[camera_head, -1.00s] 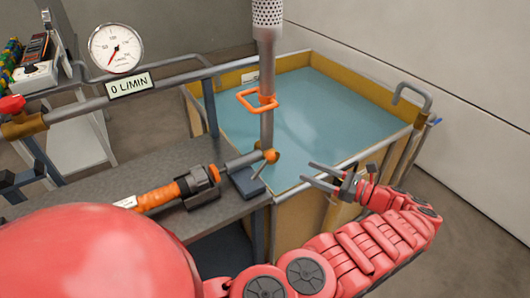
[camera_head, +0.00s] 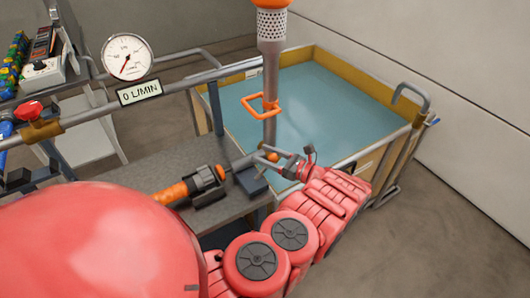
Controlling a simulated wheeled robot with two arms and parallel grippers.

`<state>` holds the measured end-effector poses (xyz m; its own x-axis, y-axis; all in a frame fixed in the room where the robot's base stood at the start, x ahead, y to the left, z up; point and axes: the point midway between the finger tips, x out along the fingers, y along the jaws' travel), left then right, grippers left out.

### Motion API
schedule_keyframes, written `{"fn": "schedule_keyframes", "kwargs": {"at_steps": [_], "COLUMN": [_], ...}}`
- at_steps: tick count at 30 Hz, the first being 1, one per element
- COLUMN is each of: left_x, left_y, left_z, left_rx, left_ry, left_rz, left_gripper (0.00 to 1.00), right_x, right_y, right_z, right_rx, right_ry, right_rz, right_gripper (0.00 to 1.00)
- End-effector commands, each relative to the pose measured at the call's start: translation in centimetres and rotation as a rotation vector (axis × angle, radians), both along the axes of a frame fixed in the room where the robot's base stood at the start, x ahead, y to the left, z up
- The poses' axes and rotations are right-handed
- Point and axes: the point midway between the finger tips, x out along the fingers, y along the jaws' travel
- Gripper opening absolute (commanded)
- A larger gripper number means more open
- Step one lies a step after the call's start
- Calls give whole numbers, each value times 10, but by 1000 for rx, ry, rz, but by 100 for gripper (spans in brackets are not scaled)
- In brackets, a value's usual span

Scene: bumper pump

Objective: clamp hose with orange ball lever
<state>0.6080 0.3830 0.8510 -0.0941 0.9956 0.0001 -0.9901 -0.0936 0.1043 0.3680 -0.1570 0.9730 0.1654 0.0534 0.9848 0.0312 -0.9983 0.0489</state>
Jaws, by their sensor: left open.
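The orange ball (camera_head: 272,157) of the lever sits by the foot of the upright grey pipe, above a dark block (camera_head: 251,180). My left gripper (camera_head: 268,156) is open, with its fingers right at the ball; I cannot tell whether they touch it. The gripper hides part of the lever. The orange hose (camera_head: 172,194) lies on the grey bench and runs to a dark clamp fitting (camera_head: 208,196) in line with the horizontal pipe stub. My red shoulder hides the rest of the hose. My right gripper is not in view.
A yellow-rimmed tank of blue-green water (camera_head: 330,105) stands behind. An orange square handle (camera_head: 262,104) is on the upright pipe. A railing carries a gauge (camera_head: 127,57) and a display (camera_head: 139,92) reading 0 L/MIN. A red-handled valve (camera_head: 28,110) is at left.

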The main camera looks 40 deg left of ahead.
Motion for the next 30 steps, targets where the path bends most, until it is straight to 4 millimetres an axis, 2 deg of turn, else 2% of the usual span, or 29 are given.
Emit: {"fn": "schedule_keyframes", "kwargs": {"at_steps": [8, 19, 30], "left_x": [0, 0, 0], "left_y": [1, 1, 1], "left_z": [0, 0, 0], "left_rx": [-1, -1, -1], "left_ry": [0, 0, 0], "left_rz": [-1, -1, -1], "left_gripper": [66, 1, 0], "right_x": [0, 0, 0], "right_y": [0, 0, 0], "right_z": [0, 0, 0], "right_rx": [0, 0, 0], "right_ry": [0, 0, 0], "right_rz": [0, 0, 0], "right_gripper": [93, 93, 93]}}
